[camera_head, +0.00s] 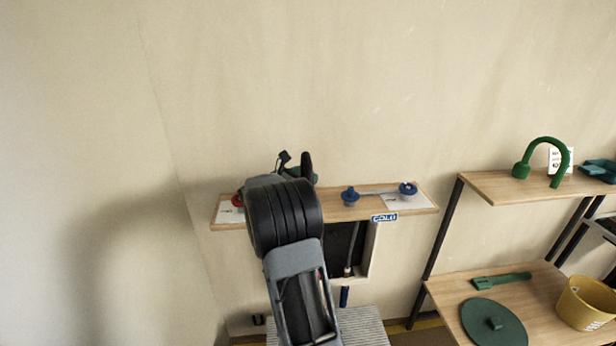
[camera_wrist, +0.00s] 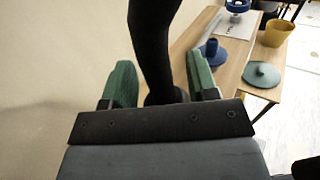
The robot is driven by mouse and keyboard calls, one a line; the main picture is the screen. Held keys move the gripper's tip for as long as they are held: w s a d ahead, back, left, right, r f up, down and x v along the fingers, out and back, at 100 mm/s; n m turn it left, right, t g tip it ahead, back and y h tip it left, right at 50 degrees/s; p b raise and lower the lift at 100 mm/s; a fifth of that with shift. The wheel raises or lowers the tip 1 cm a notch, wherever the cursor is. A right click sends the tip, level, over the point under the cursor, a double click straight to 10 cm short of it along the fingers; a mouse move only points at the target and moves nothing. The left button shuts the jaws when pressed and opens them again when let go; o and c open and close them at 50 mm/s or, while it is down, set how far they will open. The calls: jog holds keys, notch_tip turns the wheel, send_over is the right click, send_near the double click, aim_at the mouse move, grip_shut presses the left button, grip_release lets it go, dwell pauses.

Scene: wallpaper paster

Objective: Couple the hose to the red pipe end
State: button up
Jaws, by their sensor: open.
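My gripper (camera_head: 296,168) is raised by the left part of the wall shelf, seen from behind. In the wrist view its two green-padded fingers (camera_wrist: 161,82) stand wide apart. A thick black shape (camera_wrist: 153,40) rises between them; I cannot tell whether it is a hose, nor whether it touches the pads. A red piece (camera_head: 237,200) shows at the shelf's left end, mostly hidden by my arm. A green arched tube (camera_head: 547,143) stands on the right-hand shelf; I cannot tell if it is the hose. No red pipe end is clearly visible.
The wall shelf (camera_head: 330,213) holds blue fittings joined by a rod (camera_head: 380,192), above a COLD label (camera_head: 384,217). At right are a green disc (camera_head: 493,322) and a yellow bucket (camera_head: 586,303).

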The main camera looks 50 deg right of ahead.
jog(key=w+a+b, duration=0.1)
jog(key=a+b, duration=0.1)
jog(key=a, duration=1)
jog(key=shift+w+a, duration=0.2)
jog(key=shift+a, duration=0.05)
jog(key=s+a+f+m+y, duration=0.6)
jog(key=f+m+y, duration=0.2)
jog(key=f, duration=0.3)
jog(key=s+a+r+m+t+y, duration=0.1)
jog(key=s+a+m+t+y, duration=0.2)
jog(key=a, duration=0.6)
jog(key=s+a+r+m+t+y, duration=0.1)
jog(key=s+a+m+t+y, duration=0.1)
jog(key=s+a+m+y, duration=0.3)
jog(key=shift+s+a+r+m+t+y, duration=0.4)
jog(key=shift+s+a+y, duration=0.6)
jog(key=shift+s+a, duration=1.3)
jog(key=shift+w+a, duration=0.35)
jog(key=shift+c, duration=0.2)
